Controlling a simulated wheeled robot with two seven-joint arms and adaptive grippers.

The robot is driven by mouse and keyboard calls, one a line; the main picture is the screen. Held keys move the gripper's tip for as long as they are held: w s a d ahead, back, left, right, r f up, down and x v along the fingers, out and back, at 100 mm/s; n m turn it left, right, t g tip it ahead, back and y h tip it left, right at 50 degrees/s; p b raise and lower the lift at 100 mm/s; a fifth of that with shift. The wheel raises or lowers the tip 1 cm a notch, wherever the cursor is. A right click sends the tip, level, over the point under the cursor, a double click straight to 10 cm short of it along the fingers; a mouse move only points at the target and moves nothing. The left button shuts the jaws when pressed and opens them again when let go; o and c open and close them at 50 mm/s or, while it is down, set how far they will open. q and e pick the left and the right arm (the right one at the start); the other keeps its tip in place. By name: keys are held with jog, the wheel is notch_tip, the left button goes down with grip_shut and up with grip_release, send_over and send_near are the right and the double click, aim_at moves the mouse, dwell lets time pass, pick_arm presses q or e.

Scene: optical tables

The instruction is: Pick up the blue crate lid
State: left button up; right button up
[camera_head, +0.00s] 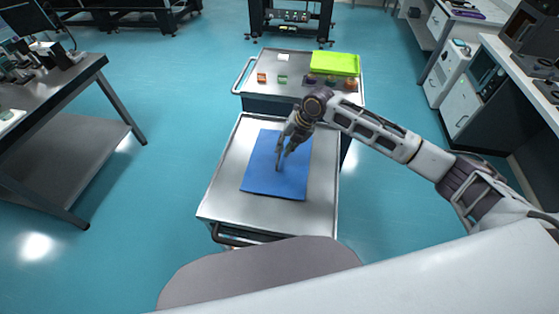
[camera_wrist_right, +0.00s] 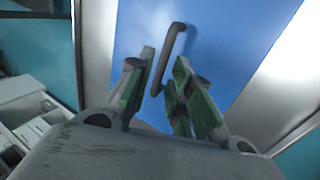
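The blue crate lid (camera_head: 268,178) lies flat on the metal top of the near cart in the head view. In the right wrist view the lid (camera_wrist_right: 225,40) fills the middle of the picture, with a dark bar handle (camera_wrist_right: 168,60) on it. My right gripper (camera_head: 283,163) is over the lid in the head view and hides part of it. In the right wrist view its green-padded fingers (camera_wrist_right: 163,85) are spread, with the handle's end between their tips. I cannot tell whether they touch it. My left gripper is in neither view.
The near cart's bare metal top (camera_head: 240,211) surrounds the lid. A second cart behind it holds a lime-green panel (camera_head: 335,64) and several small coloured pieces (camera_head: 283,79). A dark workbench (camera_head: 60,95) stands at left, white cabinets (camera_head: 472,100) at right. Blue floor is open at left.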

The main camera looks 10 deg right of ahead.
aim_at(280, 153)
jog(key=shift+p+x, duration=0.6)
jog(key=shift+x, duration=2)
jog(key=shift+s, duration=0.15)
grip_shut()
